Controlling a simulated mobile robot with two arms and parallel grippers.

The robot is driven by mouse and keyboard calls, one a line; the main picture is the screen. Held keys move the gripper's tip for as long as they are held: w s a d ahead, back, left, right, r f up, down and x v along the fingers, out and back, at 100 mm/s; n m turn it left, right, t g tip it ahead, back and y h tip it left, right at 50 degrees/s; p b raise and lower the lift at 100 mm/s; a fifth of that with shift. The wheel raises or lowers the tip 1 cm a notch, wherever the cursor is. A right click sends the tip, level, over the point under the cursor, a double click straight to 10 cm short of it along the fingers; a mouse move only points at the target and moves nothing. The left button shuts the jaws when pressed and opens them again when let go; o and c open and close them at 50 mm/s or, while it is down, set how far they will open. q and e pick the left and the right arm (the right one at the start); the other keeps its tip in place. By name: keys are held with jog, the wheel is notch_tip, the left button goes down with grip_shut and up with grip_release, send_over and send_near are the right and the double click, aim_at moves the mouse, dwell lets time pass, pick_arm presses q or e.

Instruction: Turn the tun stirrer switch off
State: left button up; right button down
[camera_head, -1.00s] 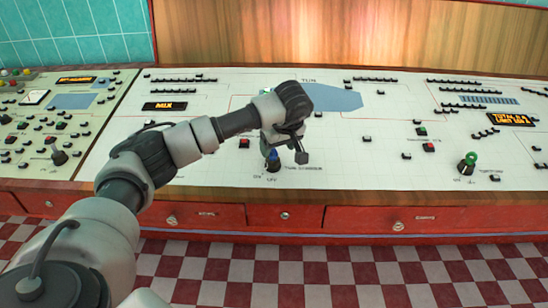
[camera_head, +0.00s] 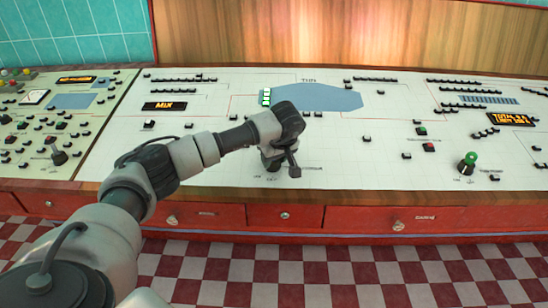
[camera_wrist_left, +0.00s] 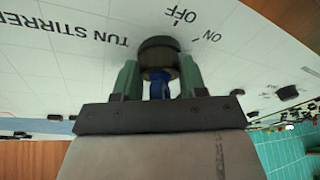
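The tun stirrer switch is a blue-tipped lever (camera_wrist_left: 158,88) on a round dark base (camera_wrist_left: 158,48) in the left wrist view. The labels TUN STIRRER, OFF and ON are printed on the white panel beside it, and I cannot tell which one the lever points to. My left gripper (camera_wrist_left: 160,84) has its two green fingers on either side of the lever, with narrow gaps showing, so it looks open around it. In the head view my left gripper (camera_head: 272,160) is over the switch and hides most of it. My right gripper is not in view.
The white control panel (camera_head: 345,165) carries several small black buttons. A green-topped lever (camera_head: 467,162) stands at the right, and a dark lever (camera_head: 58,154) at the left. Red drawers (camera_head: 365,219) run below the panel's wooden front edge.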

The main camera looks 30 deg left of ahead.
pick_arm(q)
jog(key=shift+c, duration=0.7)
jog(key=shift+n, duration=0.4)
jog(key=shift+w+r+n+g+y+p, duration=0.15)
jog(key=shift+n+g+y+p, duration=0.4)
jog(key=shift+n, duration=0.85)
jog(key=shift+w+n+g+h+p, duration=0.15)
jog(key=shift+n+g, duration=0.35)
jog(key=shift+n, duration=0.6)
jog(key=shift+n+g+h+p, duration=0.15)
jog(key=shift+n+g, duration=0.3)
jog(key=shift+n, duration=1.25)
jog(key=o, duration=0.9)
